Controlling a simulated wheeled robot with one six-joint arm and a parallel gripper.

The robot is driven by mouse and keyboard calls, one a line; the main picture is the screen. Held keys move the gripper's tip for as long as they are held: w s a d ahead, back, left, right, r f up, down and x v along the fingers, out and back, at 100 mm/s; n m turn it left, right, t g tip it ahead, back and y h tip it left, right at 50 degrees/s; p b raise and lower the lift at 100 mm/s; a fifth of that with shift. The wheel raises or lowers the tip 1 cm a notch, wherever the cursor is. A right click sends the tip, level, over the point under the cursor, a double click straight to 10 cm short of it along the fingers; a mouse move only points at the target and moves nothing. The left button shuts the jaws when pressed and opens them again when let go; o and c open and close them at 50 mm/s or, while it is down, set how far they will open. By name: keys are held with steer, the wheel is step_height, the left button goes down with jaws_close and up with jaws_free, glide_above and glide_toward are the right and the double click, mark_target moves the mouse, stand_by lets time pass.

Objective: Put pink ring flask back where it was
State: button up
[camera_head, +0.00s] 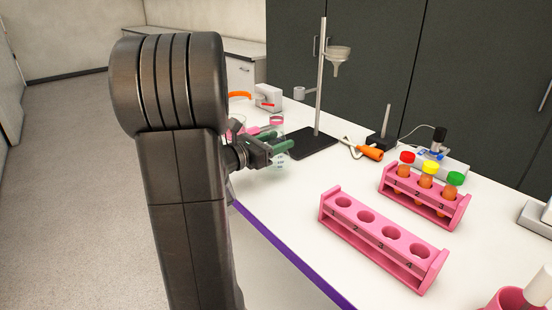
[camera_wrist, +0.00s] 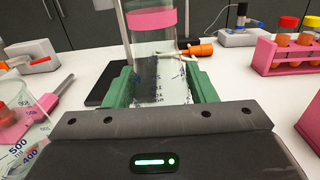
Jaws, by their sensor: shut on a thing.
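The pink ring flask (camera_wrist: 151,48) is clear glass with a pink band (camera_wrist: 151,18) around its neck. It stands upright between the green fingers of my gripper (camera_wrist: 162,86) in the wrist view. My gripper is shut on it. In the head view the flask (camera_head: 280,155) shows at the table's left side, partly hidden by my gripper (camera_head: 272,147). I cannot tell whether its base touches the table.
A glass beaker (camera_wrist: 22,130) is close on the left. A stand with a dark base (camera_head: 313,142) and funnel is just behind. An empty pink rack (camera_head: 385,245) and a rack of capped tubes (camera_head: 424,203) are to the right. An orange-handled tool (camera_head: 368,152) lies between.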

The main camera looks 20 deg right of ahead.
steer(key=shift+f, duration=1.95)
steer(key=shift+b, duration=0.3)
steer(key=shift+f, duration=0.2)
steer(key=o, duration=1.1)
steer(key=shift+r, duration=0.1)
steer(key=shift+r, duration=0.2)
steer(key=v, duration=1.2)
